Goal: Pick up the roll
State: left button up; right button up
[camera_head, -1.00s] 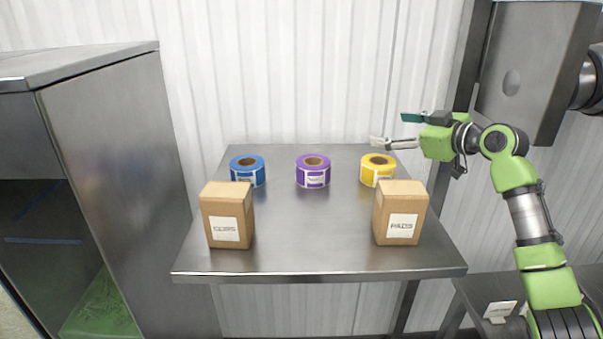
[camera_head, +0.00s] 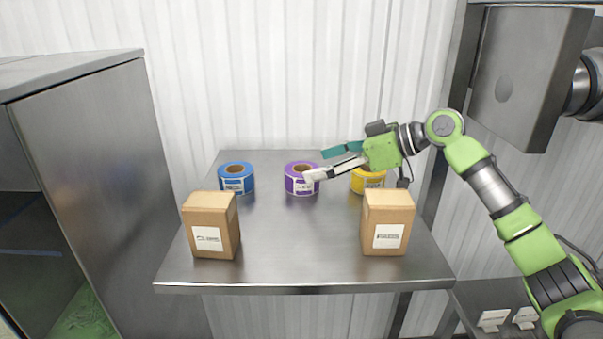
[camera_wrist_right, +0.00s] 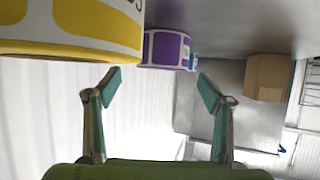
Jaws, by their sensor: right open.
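Three label rolls stand in a row at the back of the metal table: a blue roll (camera_head: 236,178) on the left, a purple roll (camera_head: 301,179) in the middle and a yellow roll (camera_head: 367,181) on the right. My right gripper (camera_head: 316,164) is open and empty, with its fingertips close to the purple roll's right side. It partly covers the yellow roll. In the right wrist view the purple roll (camera_wrist_right: 165,50) shows ahead between the open fingers (camera_wrist_right: 157,80), and the yellow roll (camera_wrist_right: 75,30) is close at upper left. My left gripper is not in view.
Two cardboard boxes stand nearer the front of the table (camera_head: 300,270): a left box (camera_head: 210,225) and a right box (camera_head: 388,222). A large metal cabinet (camera_head: 100,170) is at the left. The table's middle is clear.

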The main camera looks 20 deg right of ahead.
aim_at(306, 169)
jog(key=shift+w+a+f+p, duration=0.2)
jog(key=shift+w+a+p, duration=0.05)
jog(key=shift+a+p, duration=0.15)
jog(key=p+x, duration=0.2)
jog(key=x, duration=0.2)
jog(key=shift+a+f, duration=0.25)
jog(key=shift+f, duration=0.05)
jog(key=c, duration=1.3)
